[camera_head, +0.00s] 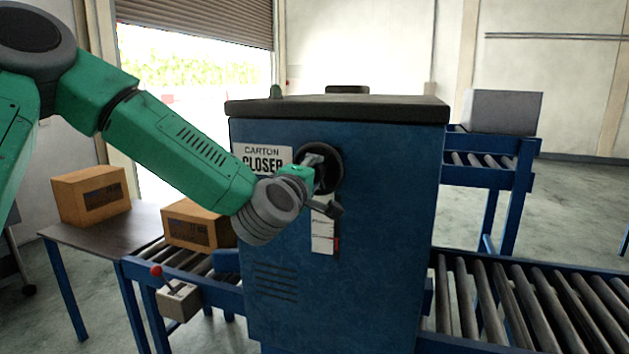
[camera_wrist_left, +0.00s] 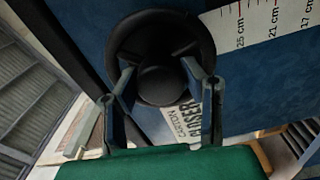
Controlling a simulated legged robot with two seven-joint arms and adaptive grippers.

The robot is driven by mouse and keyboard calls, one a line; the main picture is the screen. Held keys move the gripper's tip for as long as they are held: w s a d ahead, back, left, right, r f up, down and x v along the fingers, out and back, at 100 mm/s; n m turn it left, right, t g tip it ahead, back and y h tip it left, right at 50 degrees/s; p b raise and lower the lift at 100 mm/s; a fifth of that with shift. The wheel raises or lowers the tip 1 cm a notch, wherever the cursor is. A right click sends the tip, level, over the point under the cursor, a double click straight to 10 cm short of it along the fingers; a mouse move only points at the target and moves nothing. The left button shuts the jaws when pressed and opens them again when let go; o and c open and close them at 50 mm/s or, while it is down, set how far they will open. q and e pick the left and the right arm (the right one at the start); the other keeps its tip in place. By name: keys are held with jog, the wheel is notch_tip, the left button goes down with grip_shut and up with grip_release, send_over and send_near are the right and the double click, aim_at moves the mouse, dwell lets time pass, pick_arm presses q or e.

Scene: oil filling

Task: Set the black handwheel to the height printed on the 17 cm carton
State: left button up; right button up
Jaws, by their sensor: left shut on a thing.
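The black handwheel (camera_head: 338,163) sits on the front of the blue carton closer (camera_head: 385,230). My left gripper (camera_head: 322,175) reaches it from the left and is shut on it. In the left wrist view the two fingers (camera_wrist_left: 160,82) lie on either side of the hub of the handwheel (camera_wrist_left: 160,28). A white height scale (camera_head: 322,230) with a red mark is below the wheel, partly hidden by the gripper. In the left wrist view the scale (camera_wrist_left: 262,20) reads 25, 21 and 17 cm; no pointer shows there. My right gripper is not in view.
One brown carton (camera_head: 90,196) stands on a side table (camera_head: 110,238). Another carton (camera_head: 190,228) is on the roller conveyor left of the machine; their print is too small to read. A red-knobbed lever box (camera_head: 178,300) is in front. The right rollers (camera_head: 530,300) are empty.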

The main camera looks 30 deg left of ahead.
pick_arm(q)
jog(key=shift+f, duration=0.35)
jog(key=shift+s, duration=0.1)
jog(key=o, duration=1.1)
jog(key=shift+o, duration=0.2)
jog(key=shift+a, duration=0.1)
jog(key=shift+r, duration=0.1)
jog(key=v, duration=0.7)
jog(key=shift+s, duration=0.1)
